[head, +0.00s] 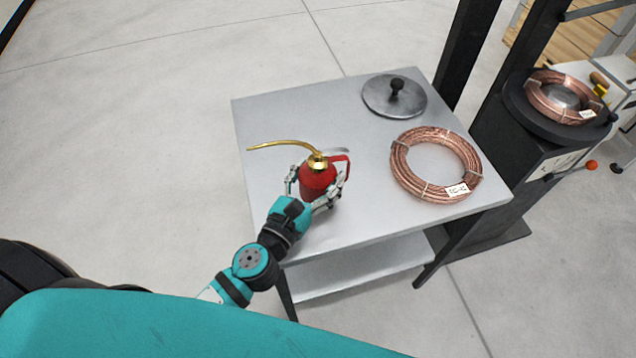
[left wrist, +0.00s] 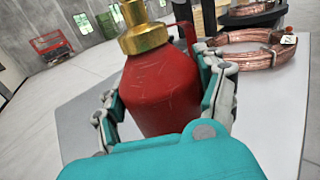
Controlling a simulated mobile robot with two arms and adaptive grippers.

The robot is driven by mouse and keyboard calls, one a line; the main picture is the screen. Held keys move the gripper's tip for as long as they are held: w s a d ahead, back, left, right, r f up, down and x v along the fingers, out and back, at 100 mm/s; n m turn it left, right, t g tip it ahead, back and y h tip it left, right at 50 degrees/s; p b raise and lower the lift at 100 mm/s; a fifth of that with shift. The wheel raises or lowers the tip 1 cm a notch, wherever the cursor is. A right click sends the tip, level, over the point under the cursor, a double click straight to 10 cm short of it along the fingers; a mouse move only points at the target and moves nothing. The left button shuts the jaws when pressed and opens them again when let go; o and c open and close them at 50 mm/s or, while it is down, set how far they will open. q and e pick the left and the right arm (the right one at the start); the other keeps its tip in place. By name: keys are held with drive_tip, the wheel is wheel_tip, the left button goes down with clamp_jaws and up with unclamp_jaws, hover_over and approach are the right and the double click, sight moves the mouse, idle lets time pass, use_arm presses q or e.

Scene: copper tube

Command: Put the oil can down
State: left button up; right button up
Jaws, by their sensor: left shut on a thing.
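The oil can (head: 317,178) is red with a brass neck and a long curved brass spout pointing left. It is upright over the front left part of the grey metal table (head: 270,120). My left gripper (head: 318,190) is shut around its red body, with one finger on each side. In the left wrist view the can (left wrist: 163,90) fills the middle, between the fingers of my left gripper (left wrist: 165,100). Its base is hidden by the gripper, so I cannot tell whether it touches the table top. My right gripper is not in view.
A copper tube coil (head: 436,163) with a white tag lies on the table's right side. A round grey lid (head: 394,95) with a black knob lies at the back. A dark stand (head: 520,140) with another coil (head: 562,97) is beyond the table's right edge. The table's left part is clear.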

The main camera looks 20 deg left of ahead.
use_arm(q)
wheel_tip(320, 180, down, 3)
drive_tip(key=shift+f+b, duration=0.2)
drive_tip(key=shift+b, duration=0.85)
drive_tip(key=shift+r, duration=0.15)
drive_tip(key=o, duration=1)
drive_tip(key=shift+f, duration=0.25)
drive_tip(key=o, duration=0.5)
drive_tip(key=shift+o, duration=0.2)
drive_tip(key=shift+r, duration=0.2)
